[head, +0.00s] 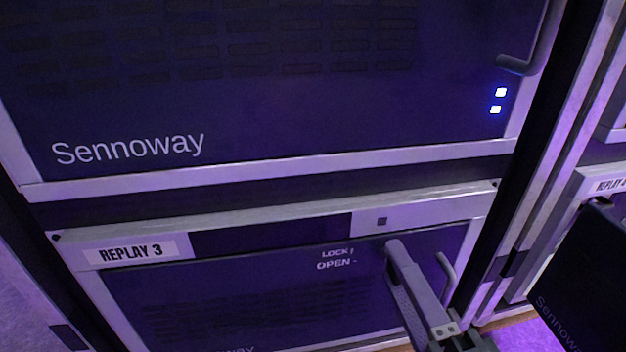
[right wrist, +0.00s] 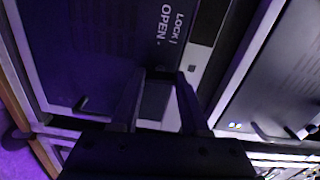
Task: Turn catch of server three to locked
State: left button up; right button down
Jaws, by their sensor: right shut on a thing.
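Server three (head: 250,300), labelled REPLAY 3 (head: 137,249), is the dark-fronted unit in a pale frame low in the head view. LOCK and OPEN marks (head: 337,259) are printed on its front; they also show in the right wrist view (right wrist: 170,25). My right gripper (head: 397,248) is at the front just right of these marks, shut on the catch. Only a small dark part of the catch (right wrist: 162,74) shows between the fingertips in the right wrist view. The fingers hide most of it, so I cannot tell which mark it points to. My left gripper is not in view.
A handle (head: 448,275) stands out close to the right of my right gripper. A larger Sennoway unit (head: 260,110) with two lit lights (head: 498,101) is above. A dark Sennoway front (head: 590,290) is at the right, near a REPLAY label (head: 609,185).

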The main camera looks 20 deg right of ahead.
jog(key=shift+m, duration=0.6)
jog(key=shift+c, duration=2)
grip_release()
jog(key=p+v, duration=0.2)
jog(key=v, duration=0.8)
jog(key=shift+p, duration=0.35)
